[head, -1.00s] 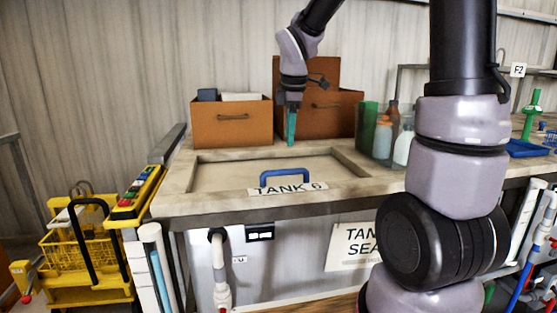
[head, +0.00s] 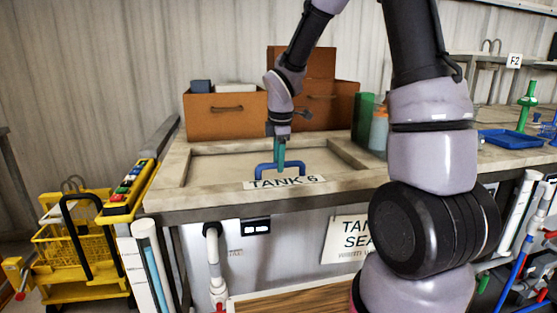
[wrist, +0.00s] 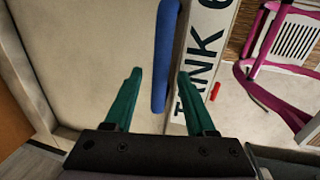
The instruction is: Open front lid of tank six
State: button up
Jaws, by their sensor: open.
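Tank six's closed front lid (head: 222,166) is a pale flat panel set in the worn bench top; it also shows in the wrist view (wrist: 85,60). A blue bar handle (head: 296,164) stands at its front edge, behind the "TANK 6" label (head: 284,182). My gripper (head: 280,164), with green fingers, is open and empty, pointing down at the handle. In the wrist view the handle (wrist: 166,60) runs between the lines of the two fingertips (wrist: 159,74). I cannot tell whether either finger touches it.
Brown boxes (head: 224,117) stand behind the lid. A green cylinder (head: 362,118) and bottles are right of it. A yellow cart (head: 75,240) is at left. A sealed-tank sign (head: 345,240) hangs on the tank front. A magenta chair-like frame (wrist: 270,90) shows in the wrist view.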

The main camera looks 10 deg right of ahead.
grip_shut()
dwell(1.5)
